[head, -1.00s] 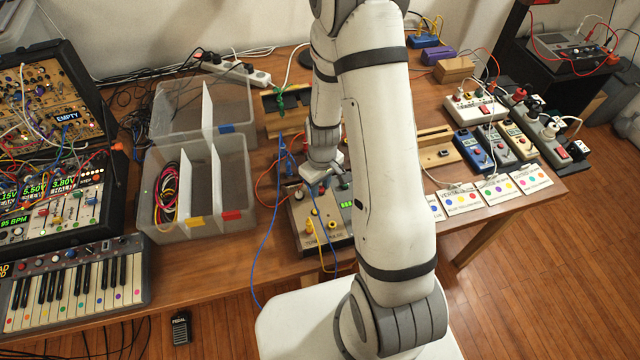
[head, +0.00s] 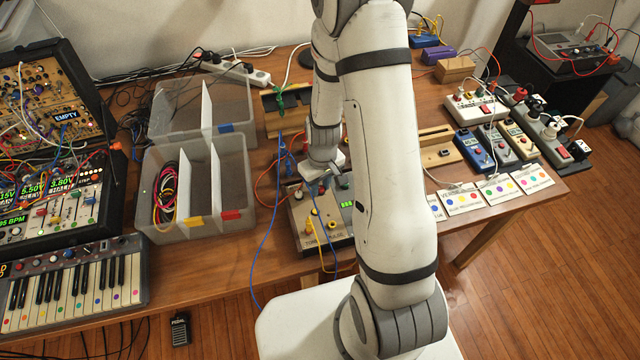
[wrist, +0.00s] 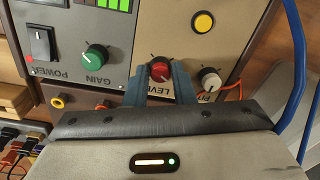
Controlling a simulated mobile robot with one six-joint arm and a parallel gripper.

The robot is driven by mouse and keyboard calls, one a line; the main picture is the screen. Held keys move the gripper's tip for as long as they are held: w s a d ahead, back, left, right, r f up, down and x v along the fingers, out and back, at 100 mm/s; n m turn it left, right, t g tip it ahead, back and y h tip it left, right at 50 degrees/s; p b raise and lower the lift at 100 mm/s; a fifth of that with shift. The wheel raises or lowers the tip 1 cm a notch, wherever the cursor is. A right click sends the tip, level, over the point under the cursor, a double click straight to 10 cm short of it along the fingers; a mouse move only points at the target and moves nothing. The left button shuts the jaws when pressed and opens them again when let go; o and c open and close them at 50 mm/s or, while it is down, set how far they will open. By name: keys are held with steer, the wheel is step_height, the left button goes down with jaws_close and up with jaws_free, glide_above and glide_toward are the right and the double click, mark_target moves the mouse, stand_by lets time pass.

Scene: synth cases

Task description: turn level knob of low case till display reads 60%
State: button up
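The low case (head: 338,241) is beige-brown with a dark panel and stands at the table's front edge, partly behind my arm. In the wrist view its panel (wrist: 207,50) appears upside down. The red level knob (wrist: 160,71) has a white pointer line. My gripper (wrist: 160,75) has its two blue-grey fingers on either side of this knob, close to it; whether they press on it I cannot tell. In the head view my gripper (head: 318,178) is over the case.
A black power switch (wrist: 41,45) sits further left. A blue cable (wrist: 298,70) passes on the right. A divided bin (head: 197,232) stands left of the case.

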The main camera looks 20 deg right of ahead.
steer(key=o, duration=0.3)
steer(key=shift+o, duration=0.2)
steer(key=shift+d+r+b, duration=0.15)
steer(key=shift+r+b, duration=0.15)
steer(key=shift+r, duration=3.6)
steer(key=shift+r, duration=0.25)
step_height(320, 180, up, 12)
steer(key=m+t, duration=0.2)
glide_above(321, 187)
steer(key=s, duration=0.5)
steer(key=s+r+m+t, duration=0.1)
steer(key=s+r, duration=0.8)
steer(key=shift+s+m, duration=0.3)
